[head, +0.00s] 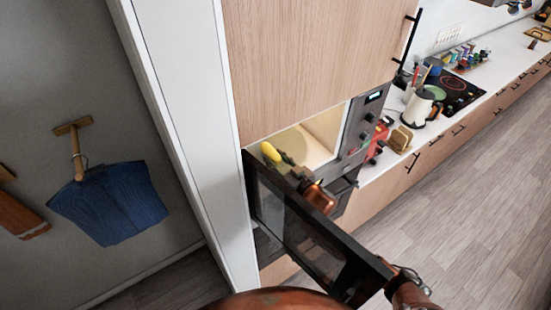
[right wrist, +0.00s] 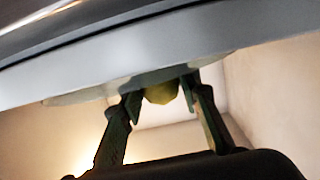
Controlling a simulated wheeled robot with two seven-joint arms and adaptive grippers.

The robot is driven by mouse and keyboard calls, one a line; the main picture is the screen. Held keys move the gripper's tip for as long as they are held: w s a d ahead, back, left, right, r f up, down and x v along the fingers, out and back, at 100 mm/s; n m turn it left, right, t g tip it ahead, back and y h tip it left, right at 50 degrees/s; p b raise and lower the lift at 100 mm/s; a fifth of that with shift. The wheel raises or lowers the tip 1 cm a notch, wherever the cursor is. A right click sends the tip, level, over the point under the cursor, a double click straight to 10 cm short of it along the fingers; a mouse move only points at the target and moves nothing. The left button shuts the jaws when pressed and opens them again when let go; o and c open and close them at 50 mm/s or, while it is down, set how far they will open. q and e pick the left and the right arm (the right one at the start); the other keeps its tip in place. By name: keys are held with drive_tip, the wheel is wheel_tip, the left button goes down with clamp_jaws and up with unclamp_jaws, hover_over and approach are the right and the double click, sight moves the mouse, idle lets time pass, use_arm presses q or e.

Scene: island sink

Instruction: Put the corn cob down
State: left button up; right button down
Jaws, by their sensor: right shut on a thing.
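A yellow corn cob (head: 271,153) shows at the mouth of the lit, built-in oven or microwave (head: 344,150). My right gripper (head: 287,159) is shut on it, with the arm reaching in over the open door. In the right wrist view, the end of the corn cob (right wrist: 160,93) sits between the two dark fingers. A pale round plate (head: 292,142) lies inside the cavity; its edge shows close to the cob in the right wrist view (right wrist: 85,97). I cannot tell whether the cob touches it.
A white wall edge (head: 185,120) stands close on the left.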

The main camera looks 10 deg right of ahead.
drive_tip(key=c, duration=1.8)
unclamp_jaws()
drive_tip(key=shift+w+f, duration=0.1)
drive_tip(key=o, duration=0.4)
drive_tip(key=shift+c, duration=0.2)
drive_tip(key=shift+s, duration=0.2)
drive_tip(key=b+v, duration=0.1)
drive_tip(key=v, duration=0.9)
drive_tip(key=shift+s+d+b, duration=0.15)
drive_tip(key=shift+s+b, duration=0.1)
drive_tip(key=shift+b, duration=0.15)
use_arm(q)
drive_tip(key=shift+w+f, duration=0.25)
drive_tip(key=shift+f, duration=0.25)
drive_tip(key=shift+w+f, duration=0.25)
drive_tip(key=shift+f, duration=0.2)
use_arm(e)
drive_tip(key=shift+s+d+r, duration=0.2)
drive_tip(key=shift+s+r, duration=0.1)
drive_tip(key=shift+s, duration=0.25)
